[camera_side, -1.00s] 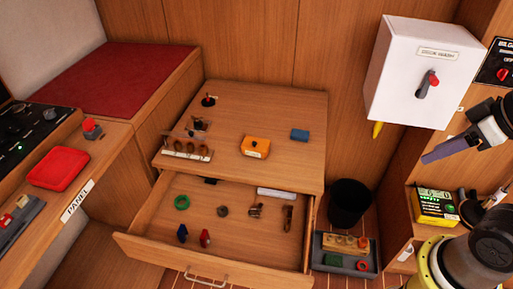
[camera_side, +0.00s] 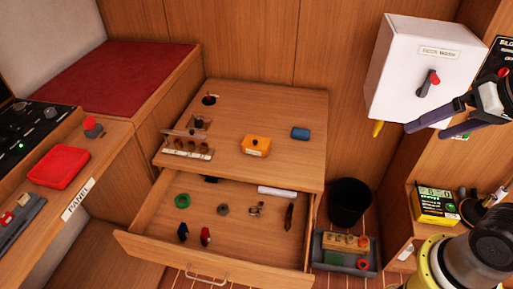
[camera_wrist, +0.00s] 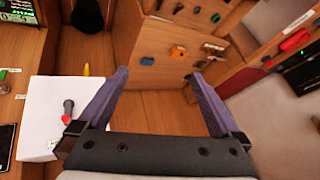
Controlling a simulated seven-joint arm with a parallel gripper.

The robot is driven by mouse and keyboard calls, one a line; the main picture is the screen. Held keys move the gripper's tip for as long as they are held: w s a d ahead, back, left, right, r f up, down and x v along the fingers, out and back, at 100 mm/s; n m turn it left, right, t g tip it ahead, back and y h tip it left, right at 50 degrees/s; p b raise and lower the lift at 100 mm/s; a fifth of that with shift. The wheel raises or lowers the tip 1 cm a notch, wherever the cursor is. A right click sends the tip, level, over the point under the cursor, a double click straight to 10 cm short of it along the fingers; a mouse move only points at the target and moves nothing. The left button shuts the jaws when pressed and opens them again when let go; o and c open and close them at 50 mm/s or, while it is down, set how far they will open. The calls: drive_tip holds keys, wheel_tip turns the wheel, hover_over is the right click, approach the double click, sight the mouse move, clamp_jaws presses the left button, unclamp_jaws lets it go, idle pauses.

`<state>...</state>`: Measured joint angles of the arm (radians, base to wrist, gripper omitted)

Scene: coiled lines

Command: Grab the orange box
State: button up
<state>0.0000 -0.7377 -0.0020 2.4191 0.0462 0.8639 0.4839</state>
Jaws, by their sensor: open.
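In the wrist view the orange box (camera_wrist: 178,51) is small and far off, beyond the fingers. My gripper (camera_side: 406,129) is at the right in the side view, in front of the white switch box and well away from the orange box. In the wrist view my gripper (camera_wrist: 157,78) shows its two purple fingers spread wide with nothing between them.
A blue block (camera_side: 300,134) lies right of the orange box. A rack with brown pieces (camera_side: 187,149) stands to its left. Below, an open drawer (camera_side: 150,240) holds several small items. The white switch box (camera_side: 405,60) with a red-tipped lever is close to my gripper.

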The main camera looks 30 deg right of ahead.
drive_tip(key=w+a+r+m, duration=0.1)
drive_tip(key=w+r+m, duration=0.4)
drive_tip(key=w, duration=0.1)
drive_tip(key=m+y, duration=0.2)
drive_tip(key=m, duration=1.5)
hover_over(257, 142)
drive_tip(key=s+d, duration=0.4)
wheel_tip(257, 142, down, 14)
drive_tip(key=w+f+g, duration=0.1)
drive_tip(key=f, duration=0.7)
drive_tip(key=w+a+f+g, duration=0.1)
drive_tip(key=f, duration=0.7)
drive_tip(key=w+f+g, duration=0.1)
drive_tip(key=f, duration=0.7)
drive_tip(key=shift+w+a, duration=0.15)
drive_tip(key=shift+w, duration=0.15)
drive_tip(key=shift+a+x, duration=0.2)
drive_tip(key=shift+x, duration=2.95)
drive_tip(key=shift+w, duration=0.1)
